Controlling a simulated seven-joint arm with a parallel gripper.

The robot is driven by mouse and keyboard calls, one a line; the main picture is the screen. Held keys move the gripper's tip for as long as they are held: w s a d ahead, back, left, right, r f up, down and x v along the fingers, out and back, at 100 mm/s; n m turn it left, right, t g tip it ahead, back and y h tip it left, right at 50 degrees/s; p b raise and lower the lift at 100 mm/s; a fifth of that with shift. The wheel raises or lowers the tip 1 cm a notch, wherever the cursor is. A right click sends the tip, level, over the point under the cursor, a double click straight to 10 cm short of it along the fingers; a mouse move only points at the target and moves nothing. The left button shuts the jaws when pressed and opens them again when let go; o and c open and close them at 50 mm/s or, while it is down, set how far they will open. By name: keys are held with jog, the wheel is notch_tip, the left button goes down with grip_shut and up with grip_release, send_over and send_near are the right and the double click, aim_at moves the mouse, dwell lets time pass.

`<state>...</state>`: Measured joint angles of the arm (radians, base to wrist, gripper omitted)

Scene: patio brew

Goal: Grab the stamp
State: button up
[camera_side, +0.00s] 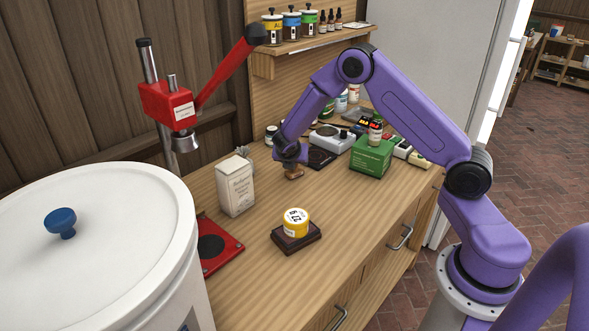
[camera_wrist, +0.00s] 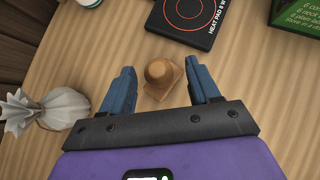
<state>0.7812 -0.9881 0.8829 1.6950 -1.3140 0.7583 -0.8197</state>
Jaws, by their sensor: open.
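The stamp (camera_wrist: 161,74) is a small wooden piece with a round knob on a squarish base. It stands on the wooden counter. In the wrist view it lies between the two blue fingers of my gripper (camera_wrist: 164,86), nearer the tips, with a gap on each side. My gripper is open and holds nothing. In the side view my gripper (camera_side: 290,158) is low over the counter, and the stamp (camera_side: 294,173) shows just below it, partly hidden. I cannot tell the exact height of the fingers above the counter.
A black heat pad (camera_wrist: 187,16) lies just beyond the stamp. A tied pale bag (camera_wrist: 45,112) is left of my gripper. A green box (camera_side: 371,157) stands to the right, and a cream box (camera_side: 235,186) to the left.

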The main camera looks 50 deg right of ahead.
jog(key=shift+x, duration=0.9)
jog(key=c, duration=1.1)
jog(key=shift+r, duration=0.1)
